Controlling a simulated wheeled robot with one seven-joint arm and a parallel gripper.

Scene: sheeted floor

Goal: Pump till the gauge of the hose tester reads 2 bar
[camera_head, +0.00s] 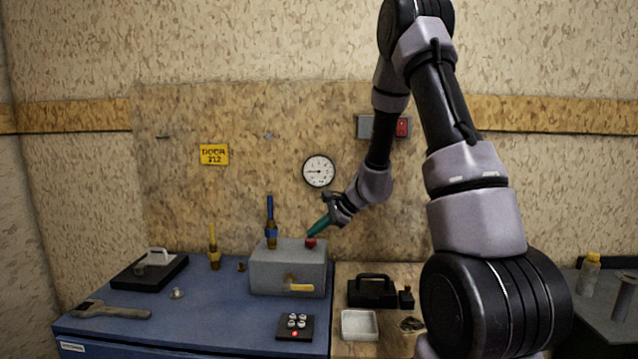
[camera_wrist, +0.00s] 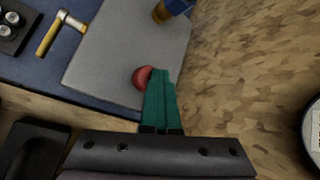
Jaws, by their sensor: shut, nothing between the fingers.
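A grey box (camera_head: 272,270), apparently the hose tester, stands at the back right of the blue bench. It has a red button (camera_head: 311,243) on top and a yellow handle (camera_head: 300,287) on its front. A round white gauge (camera_head: 318,171) hangs on the wall behind; its dark needle points left, but its scale is too small to read. My gripper (camera_head: 312,233) is shut and empty, its green fingers slanting down at the button. In the wrist view the fingertips (camera_wrist: 161,74) partly cover the red button (camera_wrist: 141,77); I cannot tell whether they touch it.
A blue and brass fitting (camera_head: 270,232) rises from the box top, left of my gripper. A spanner (camera_head: 110,310), a dark block with white buttons (camera_head: 295,327) and a brass fitting (camera_head: 213,253) are on the bench. A black-handled case (camera_head: 372,291) and white tray (camera_head: 359,324) lie right.

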